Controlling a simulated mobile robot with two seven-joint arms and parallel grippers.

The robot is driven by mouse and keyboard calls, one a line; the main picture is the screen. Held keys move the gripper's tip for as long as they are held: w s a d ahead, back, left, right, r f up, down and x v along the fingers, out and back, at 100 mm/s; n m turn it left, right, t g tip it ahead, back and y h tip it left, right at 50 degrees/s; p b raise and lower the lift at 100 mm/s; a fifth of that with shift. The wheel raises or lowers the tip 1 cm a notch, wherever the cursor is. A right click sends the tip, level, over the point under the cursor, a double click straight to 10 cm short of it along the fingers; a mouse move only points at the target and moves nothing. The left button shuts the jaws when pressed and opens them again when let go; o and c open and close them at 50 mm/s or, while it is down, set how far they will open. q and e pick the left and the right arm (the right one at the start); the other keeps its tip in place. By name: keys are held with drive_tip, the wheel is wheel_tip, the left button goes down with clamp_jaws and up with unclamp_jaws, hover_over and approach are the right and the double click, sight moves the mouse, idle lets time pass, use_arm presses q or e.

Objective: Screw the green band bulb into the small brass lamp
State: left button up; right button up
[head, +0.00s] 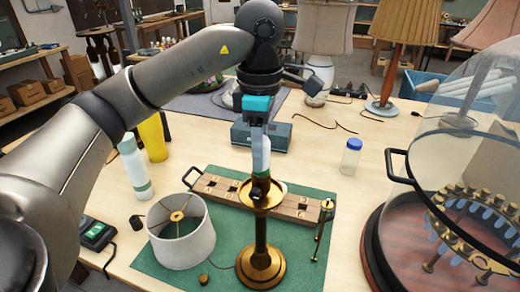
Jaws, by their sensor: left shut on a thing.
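The small brass lamp (261,235) stands upright on the green mat (310,245), with a round foot and a wide brass cup at its top. My left gripper (259,140) is directly above the lamp, pointing down, shut on a pale bulb (265,158). The bulb is upright over the lamp's top. Its lower end is at the socket, and I cannot tell whether it is threaded in. My right gripper is not in view.
A white lampshade (181,240) stands left of the lamp. A wooden rack (295,205) lies just behind it. A glass dome (465,170) stands over a ring of bulbs at right. A white-green bottle (134,165) and a small jar (351,157) stand farther back.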

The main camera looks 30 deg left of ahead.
use_arm(q)
clamp_jaws()
drive_tip(key=shift+m+b, duration=0.3)
drive_tip(key=shift+m, duration=1.8)
drive_tip(key=m, duration=0.4)
drive_tip(key=shift+w, duration=0.1)
drive_tip(key=m, duration=0.3)
drive_tip(key=shift+f+b, duration=0.1)
drive_tip(key=shift+b, duration=0.3)
drive_tip(key=m, duration=0.5)
